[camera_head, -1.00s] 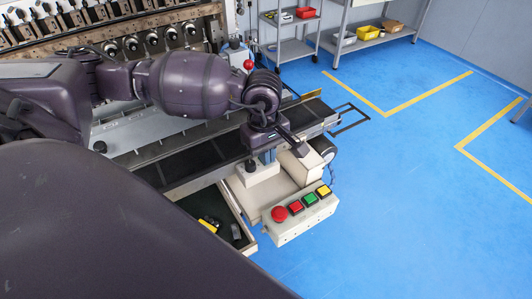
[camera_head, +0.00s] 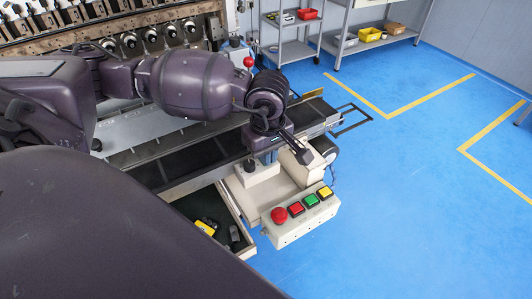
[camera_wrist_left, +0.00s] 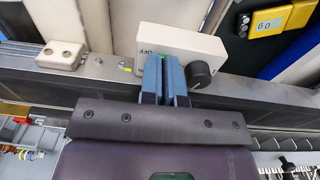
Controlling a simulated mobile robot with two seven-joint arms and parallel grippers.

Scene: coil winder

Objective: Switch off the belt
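The white switch box (camera_wrist_left: 172,45) stands by the belt's edge in the left wrist view, with "OFF" lettering and a black knob (camera_wrist_left: 200,74) on its face. My left gripper (camera_wrist_left: 166,68) is in front of it, its blue fingers close together just left of the knob. A bit of green shows between the fingertips; they hide part of the face. I see nothing held, and contact is unclear. In the head view the left gripper (camera_head: 268,157) points down at this box (camera_head: 258,174) beside the dark belt (camera_head: 192,164). My right gripper is not in view.
A control box (camera_head: 300,217) with red, green and yellow buttons sits in front of the switch box. An open tray (camera_head: 237,247) with small items is at its left. Shelves (camera_head: 290,50) stand behind; the blue floor at right is clear.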

